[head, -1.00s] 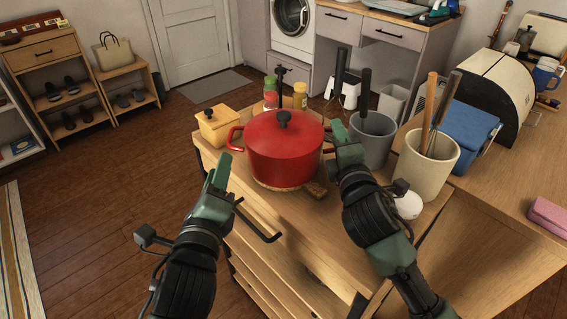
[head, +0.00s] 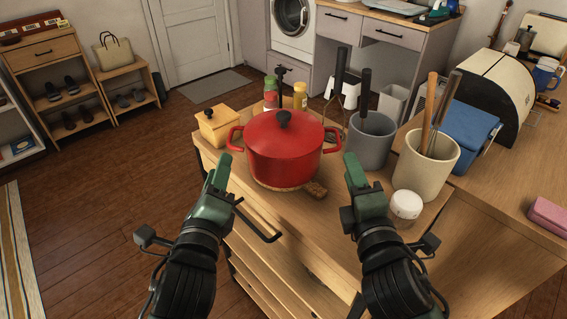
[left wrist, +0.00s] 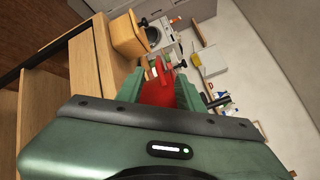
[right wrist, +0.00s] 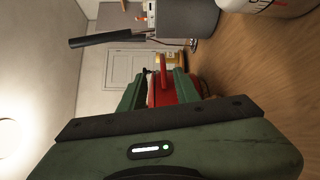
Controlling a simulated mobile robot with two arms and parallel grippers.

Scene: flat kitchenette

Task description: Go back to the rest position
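My left gripper (head: 217,178) is in front and left of the red pot (head: 283,150), apart from it. In the left wrist view the fingers of the left gripper (left wrist: 160,90) stand apart with the pot (left wrist: 158,92) seen beyond the gap. My right gripper (head: 357,176) is in front and right of the pot, also apart from it. In the right wrist view the fingers of the right gripper (right wrist: 160,90) are apart and empty, with the pot (right wrist: 172,84) beyond. The lidded pot sits upright on a cork trivet (head: 268,184) on the wooden cart.
A grey container (head: 370,143) with dark-handled utensils, a cream crock (head: 424,166) and a white-lidded jar (head: 405,206) stand right of the pot, near my right arm. A yellow canister (head: 216,127) stands left. The cart's black handle (head: 262,226) sticks out by my left gripper.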

